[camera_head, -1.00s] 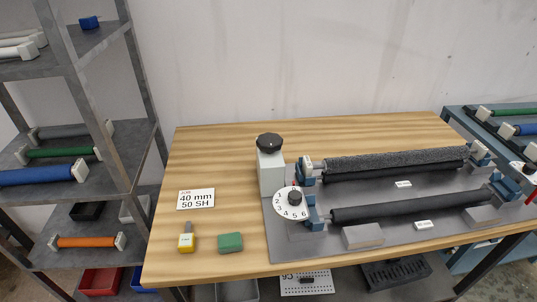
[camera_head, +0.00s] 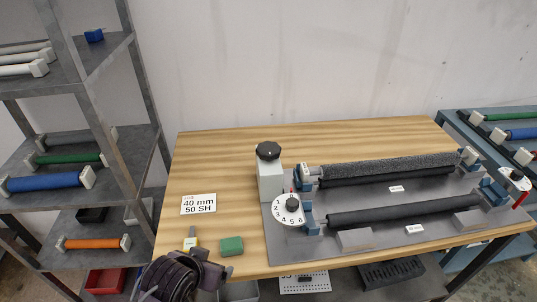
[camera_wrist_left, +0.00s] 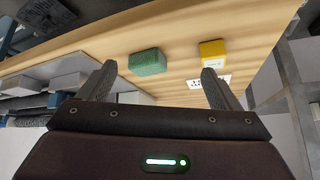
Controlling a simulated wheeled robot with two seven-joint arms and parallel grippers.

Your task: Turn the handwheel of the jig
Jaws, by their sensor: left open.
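The jig's grey base plate (camera_head: 290,249) lies on the wooden bench. At its left end a pale upright block (camera_head: 270,182) carries a black lobed handwheel (camera_head: 268,150) on top. Beside it is a white numbered dial (camera_head: 289,218) with a small black knob. Two dark rollers (camera_head: 390,212) lie across the jig. My left gripper (camera_wrist_left: 157,78) is open and empty; its arm shows at the bottom left of the head view, at the bench's front edge, well short of the handwheel. The handwheel is not identifiable in the wrist view. My right gripper is not in view.
A green block (camera_head: 232,246) and a yellow-based item (camera_head: 190,243) lie near my left arm. A card reading 40 mm 50 SH (camera_head: 198,204) lies behind them. Shelves with rollers (camera_head: 45,183) stand at left. The bench's back left is clear.

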